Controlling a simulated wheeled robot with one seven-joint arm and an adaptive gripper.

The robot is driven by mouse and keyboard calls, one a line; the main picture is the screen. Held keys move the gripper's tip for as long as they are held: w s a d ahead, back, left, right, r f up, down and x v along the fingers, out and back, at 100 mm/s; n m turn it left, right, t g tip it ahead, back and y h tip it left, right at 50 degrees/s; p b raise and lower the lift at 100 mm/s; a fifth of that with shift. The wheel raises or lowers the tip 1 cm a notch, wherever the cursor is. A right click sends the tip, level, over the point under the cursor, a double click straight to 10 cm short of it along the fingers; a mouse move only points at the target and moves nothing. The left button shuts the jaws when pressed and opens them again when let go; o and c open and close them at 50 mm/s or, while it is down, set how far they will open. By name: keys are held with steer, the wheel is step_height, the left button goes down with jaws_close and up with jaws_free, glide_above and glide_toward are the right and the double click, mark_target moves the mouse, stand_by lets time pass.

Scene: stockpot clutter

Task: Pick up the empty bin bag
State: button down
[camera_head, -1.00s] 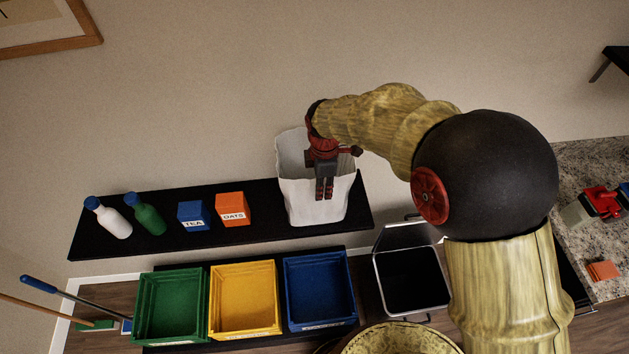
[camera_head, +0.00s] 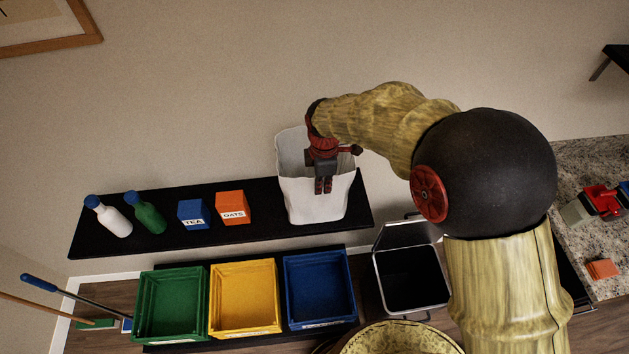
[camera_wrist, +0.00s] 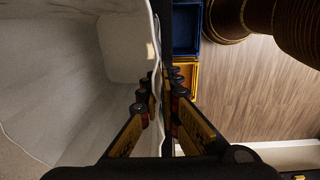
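The empty bin bag (camera_head: 315,202) is white and stands open-mouthed at the right end of the black shelf. My gripper (camera_head: 323,187) points down at its near rim. The wrist view also shows the bag (camera_wrist: 80,85), with its pale inside filling the left. There, the bag's wall runs between the two fingers of my gripper (camera_wrist: 160,95), one on the inner side and one on the outer side. A narrow gap shows between the fingers, so they look open around the wall. Contact with the wall cannot be told. The bag still rests on the shelf.
The black shelf (camera_head: 265,229) also holds a white bottle (camera_head: 113,221), a green bottle (camera_head: 150,218), a blue tea box (camera_head: 194,212) and an orange oats box (camera_head: 233,205). Below are green (camera_head: 140,305), yellow (camera_head: 215,300) and blue (camera_head: 290,290) bins and an open dark bin (camera_head: 376,280).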

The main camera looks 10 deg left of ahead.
stand_by(0.4)
steer(key=s+d+r+b, duration=0.4)
steer(key=s+d+r, duration=0.5)
steer(key=r, duration=0.4)
steer(key=shift+s+d, duration=0.3)
steer(key=shift+d, duration=0.35)
